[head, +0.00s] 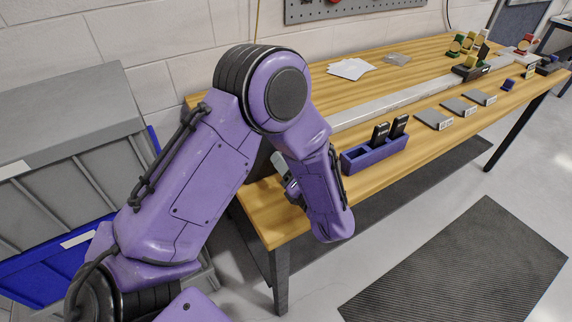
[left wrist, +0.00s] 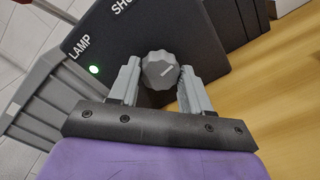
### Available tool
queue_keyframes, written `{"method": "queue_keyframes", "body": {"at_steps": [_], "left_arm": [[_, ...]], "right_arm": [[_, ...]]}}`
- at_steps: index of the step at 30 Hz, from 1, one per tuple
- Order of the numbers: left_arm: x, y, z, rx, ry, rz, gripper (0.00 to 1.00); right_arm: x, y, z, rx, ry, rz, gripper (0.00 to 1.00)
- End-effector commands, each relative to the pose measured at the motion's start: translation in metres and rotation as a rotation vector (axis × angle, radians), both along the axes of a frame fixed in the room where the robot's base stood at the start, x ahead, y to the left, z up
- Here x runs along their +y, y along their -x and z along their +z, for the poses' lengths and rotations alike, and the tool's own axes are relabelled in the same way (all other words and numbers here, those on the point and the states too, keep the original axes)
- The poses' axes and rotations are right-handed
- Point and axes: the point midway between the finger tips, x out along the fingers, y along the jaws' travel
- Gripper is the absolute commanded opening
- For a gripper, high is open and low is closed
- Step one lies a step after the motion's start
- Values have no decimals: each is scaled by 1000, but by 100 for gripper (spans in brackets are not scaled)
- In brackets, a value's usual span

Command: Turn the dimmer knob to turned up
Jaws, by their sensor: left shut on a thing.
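The dimmer knob (left wrist: 160,70) is a grey, lobed knob with a white pointer mark, on a dark panel (left wrist: 115,50) lettered LAMP in the left wrist view. In the head view my purple left arm hides the knob and most of the panel, and only part of the left gripper (head: 290,187) shows. My right gripper is not in view.
The wooden table (head: 285,215) runs to the back right. A blue holder (head: 375,155) with black items stands near its front edge. Grey plates (head: 434,119) lie farther along. Grey and blue bins (head: 50,260) stand at the left. A dark mat (head: 470,265) lies on the floor.

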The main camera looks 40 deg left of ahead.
Motion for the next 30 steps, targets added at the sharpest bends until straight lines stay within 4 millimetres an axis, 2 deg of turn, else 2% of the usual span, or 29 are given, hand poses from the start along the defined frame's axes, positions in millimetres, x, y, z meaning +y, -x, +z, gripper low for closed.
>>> {"method": "queue_keyframes", "body": {"at_steps": [8,9,11,12,19,22,26,30], "left_arm": [[0,-1,0,-1,-1,-1,18],[0,-1,0,-1,-1,-1,51],[0,0,0,-1,-1,-1,71],[0,0,0,-1,0,-1,74],[0,0,0,-1,0,-1,74],[-6,2,-1,-1,0,-4,74],[-30,11,-4,0,-1,-6,74],[-62,24,-3,-3,-1,-5,74]], "right_arm": [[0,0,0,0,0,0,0],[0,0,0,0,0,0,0],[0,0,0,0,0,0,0],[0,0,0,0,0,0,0],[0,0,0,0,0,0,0],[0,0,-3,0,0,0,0],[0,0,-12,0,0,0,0],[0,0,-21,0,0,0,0]]}}
